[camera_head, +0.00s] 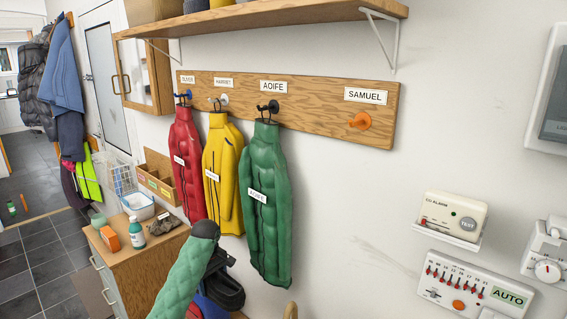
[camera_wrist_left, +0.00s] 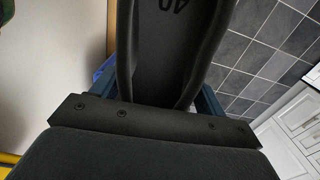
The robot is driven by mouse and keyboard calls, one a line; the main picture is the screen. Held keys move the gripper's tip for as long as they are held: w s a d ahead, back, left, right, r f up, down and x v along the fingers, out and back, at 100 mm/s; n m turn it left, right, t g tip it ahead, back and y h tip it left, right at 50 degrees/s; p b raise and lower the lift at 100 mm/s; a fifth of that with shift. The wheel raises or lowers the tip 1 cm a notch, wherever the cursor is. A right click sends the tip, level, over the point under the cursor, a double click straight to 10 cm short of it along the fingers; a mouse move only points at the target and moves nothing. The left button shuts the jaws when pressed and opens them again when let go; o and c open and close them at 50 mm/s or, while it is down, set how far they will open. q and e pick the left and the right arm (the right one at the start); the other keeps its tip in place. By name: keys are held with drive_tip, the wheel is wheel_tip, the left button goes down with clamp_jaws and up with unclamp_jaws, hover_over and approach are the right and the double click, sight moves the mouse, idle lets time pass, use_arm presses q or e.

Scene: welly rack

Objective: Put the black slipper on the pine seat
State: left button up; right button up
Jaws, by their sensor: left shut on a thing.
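The black slipper (camera_wrist_left: 165,45) fills the upper middle of the left wrist view, its sole facing the camera with a number like 40 on it. Blue finger parts show on both sides of it, and my left gripper (camera_wrist_left: 157,90) is shut on it. In the head view my left gripper (camera_head: 217,262) is at the lower middle, with a dark shape that looks like the slipper (camera_head: 224,291) just below it, in front of the wall and beside the green coat. My right gripper is not in view. The pine seat cannot be made out clearly; only a wooden bit shows at the bottom edge.
Red (camera_head: 185,160), yellow (camera_head: 222,175) and green (camera_head: 265,200) padded coats hang from the wooden peg board (camera_head: 330,115). A wooden cabinet (camera_head: 140,262) with a bottle (camera_head: 136,233), an orange box and a basin stands at left. Alarm and control boxes (camera_head: 470,285) are on the right wall.

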sight(222, 277)
use_arm(q)
drive_tip(key=s+d+r+m, duration=0.1)
drive_tip(key=r, duration=0.1)
drive_tip(key=s+d+r+m, duration=0.1)
drive_tip(key=s+d+r, duration=0.1)
drive_tip(key=s+d+r+m, duration=0.1)
drive_tip(key=r+m, duration=0.1)
drive_tip(key=shift+s+d, duration=0.15)
drive_tip(key=shift+d, duration=0.15)
drive_tip(key=s+d+f+m+b, duration=0.1)
drive_tip(key=s+d+m, duration=0.15)
drive_tip(key=s, duration=0.45)
drive_tip(key=s+d+m+b, duration=0.15)
drive_tip(key=s+m, duration=0.25)
drive_tip(key=s, duration=0.4)
drive_tip(key=s+a+f, duration=0.2)
drive_tip(key=a+f, duration=0.2)
drive_tip(key=a, duration=0.2)
drive_tip(key=shift+s+f, duration=0.35)
drive_tip(key=shift+f, duration=0.05)
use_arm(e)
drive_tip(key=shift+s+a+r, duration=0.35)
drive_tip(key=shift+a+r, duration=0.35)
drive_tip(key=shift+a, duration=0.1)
use_arm(q)
drive_tip(key=shift+b, duration=0.3)
